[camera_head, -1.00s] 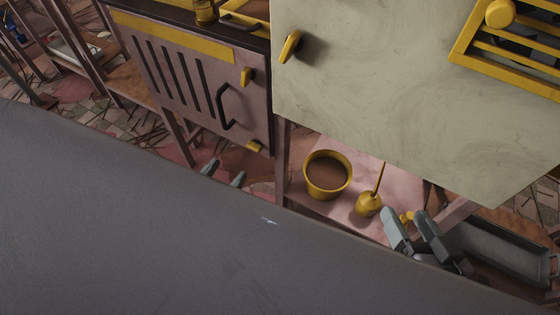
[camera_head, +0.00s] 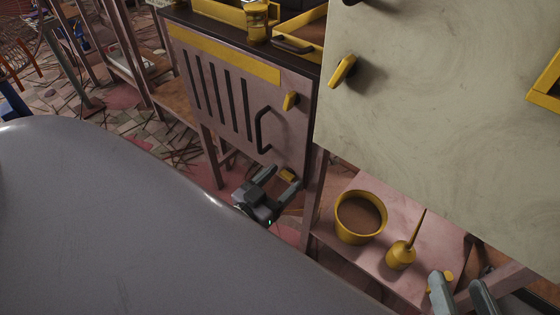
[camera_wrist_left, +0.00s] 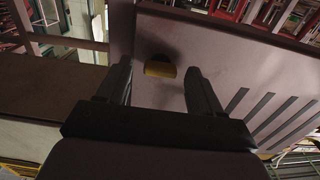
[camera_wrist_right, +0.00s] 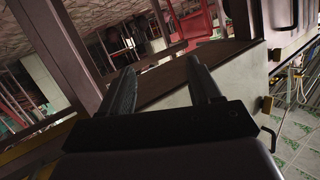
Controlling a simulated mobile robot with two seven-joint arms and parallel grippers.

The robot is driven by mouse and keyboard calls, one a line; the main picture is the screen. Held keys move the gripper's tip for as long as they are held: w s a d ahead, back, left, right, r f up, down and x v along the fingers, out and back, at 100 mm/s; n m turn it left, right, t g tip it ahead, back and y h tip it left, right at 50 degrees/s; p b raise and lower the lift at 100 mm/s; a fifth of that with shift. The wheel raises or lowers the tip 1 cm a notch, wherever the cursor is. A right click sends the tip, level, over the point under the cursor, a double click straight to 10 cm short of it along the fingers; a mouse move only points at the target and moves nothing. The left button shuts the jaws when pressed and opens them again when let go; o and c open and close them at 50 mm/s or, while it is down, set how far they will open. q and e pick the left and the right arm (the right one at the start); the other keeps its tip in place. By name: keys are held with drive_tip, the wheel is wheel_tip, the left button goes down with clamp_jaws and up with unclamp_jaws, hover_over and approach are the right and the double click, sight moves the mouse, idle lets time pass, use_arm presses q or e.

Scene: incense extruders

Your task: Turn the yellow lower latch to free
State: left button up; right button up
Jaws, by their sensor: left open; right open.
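The yellow lower latch (camera_head: 287,174) sits at the bottom right corner of the slotted pinkish door (camera_head: 238,95). In the left wrist view the lower latch (camera_wrist_left: 160,70) shows between my open fingers, apart from both. My left gripper (camera_head: 281,182) is open, just below the latch in the head view and partly overlapping it. Whether it touches the latch cannot be told. The yellow upper latch (camera_head: 290,101) is higher on the same door, near the black handle (camera_head: 262,130). My right gripper (camera_head: 458,281) is open and empty at the lower right.
A yellow pot with brown contents (camera_head: 361,215) and a yellow oil can (camera_head: 401,254) stand on a pink shelf (camera_head: 385,273) between my grippers. A pale marbled panel (camera_head: 430,110) with a yellow knob (camera_head: 343,70) rises at right.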

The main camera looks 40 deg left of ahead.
use_arm(q)
drive_tip(key=c, duration=1.1)
drive_tip(key=shift+o, duration=0.2)
